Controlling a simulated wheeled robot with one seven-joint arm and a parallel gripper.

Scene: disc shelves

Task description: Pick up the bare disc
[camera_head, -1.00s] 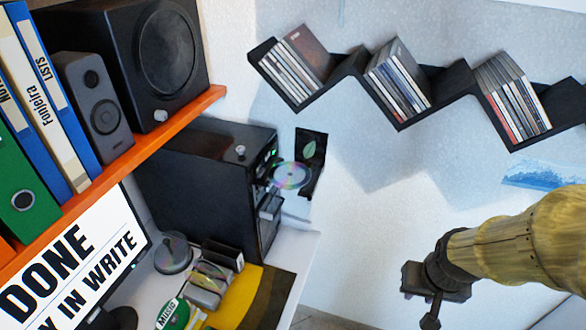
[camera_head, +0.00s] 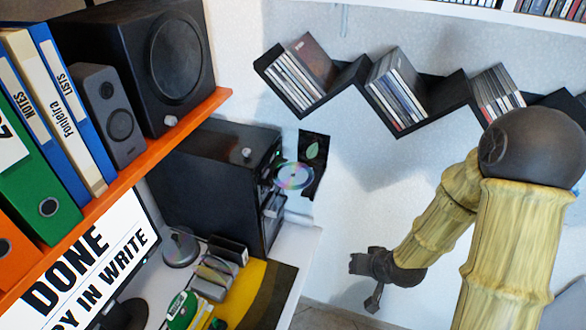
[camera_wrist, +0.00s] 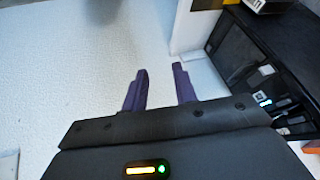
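A bare, shiny rainbow-tinted disc (camera_head: 294,176) juts from the front of the black computer tower (camera_head: 205,190), likely on its open drive tray. A dark case with a green leaf (camera_head: 313,150) stands right behind it. My gripper (camera_head: 366,266) is in free space to the right of and below the disc, apart from it. In the wrist view my gripper (camera_wrist: 160,80) shows two purple fingers spread apart with nothing between them. The tower's dark front (camera_wrist: 262,75) is to the right there. I cannot make out the disc in the wrist view.
A spindle (camera_head: 180,248) and several cases (camera_head: 215,275) lie on the desk. An orange shelf (camera_head: 150,150) with speakers and binders hangs at left. A black zigzag shelf (camera_head: 350,78) holds CD cases on the wall. The space between desk and my arm is clear.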

